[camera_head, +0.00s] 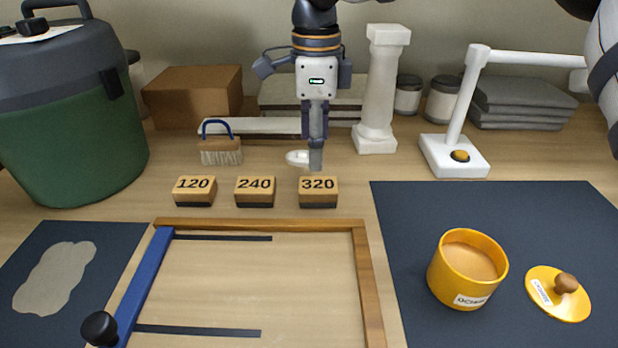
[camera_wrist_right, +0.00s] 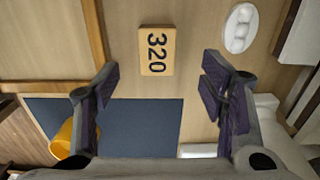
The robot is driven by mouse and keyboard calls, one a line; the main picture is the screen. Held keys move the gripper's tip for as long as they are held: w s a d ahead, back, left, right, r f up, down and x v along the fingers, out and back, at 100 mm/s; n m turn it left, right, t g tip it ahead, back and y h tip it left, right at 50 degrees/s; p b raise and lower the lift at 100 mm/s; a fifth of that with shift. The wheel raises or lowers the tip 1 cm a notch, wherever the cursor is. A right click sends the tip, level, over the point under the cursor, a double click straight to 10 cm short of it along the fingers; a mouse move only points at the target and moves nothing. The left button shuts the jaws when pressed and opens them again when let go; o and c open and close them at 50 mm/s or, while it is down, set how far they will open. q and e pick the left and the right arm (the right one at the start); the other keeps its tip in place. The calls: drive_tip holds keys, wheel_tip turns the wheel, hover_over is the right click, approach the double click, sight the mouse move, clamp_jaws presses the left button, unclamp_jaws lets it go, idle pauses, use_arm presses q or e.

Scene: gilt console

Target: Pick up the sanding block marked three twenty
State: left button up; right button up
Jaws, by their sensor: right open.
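The sanding block marked 320 (camera_head: 318,192) is a small wooden block with a dark underside, at the right end of a row of three on the table. It also shows in the right wrist view (camera_wrist_right: 157,50), lying across the gap between my fingers and beyond their tips. My right gripper (camera_head: 316,165) points down just behind and above the block, apart from it; in the wrist view its fingers (camera_wrist_right: 160,78) are spread and empty. The blocks marked 240 (camera_head: 255,192) and 120 (camera_head: 194,191) stand to the left. My left gripper is not in view.
A white oval dish (camera_head: 297,157) and a brush (camera_head: 221,150) lie behind the row. A wooden frame (camera_head: 260,224) lies in front. A white column (camera_head: 381,90) and a white lamp (camera_head: 455,155) stand to the right. A yellow pot (camera_head: 438,275) stands on the dark mat (camera_head: 400,210).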

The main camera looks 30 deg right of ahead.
sight(319, 183)
drive_tip(key=f, duration=0.8)
drive_tip(key=shift+s+d+f, duration=0.25)
drive_tip(key=shift+s+f, duration=0.1)
drive_tip(key=c, duration=1.2)
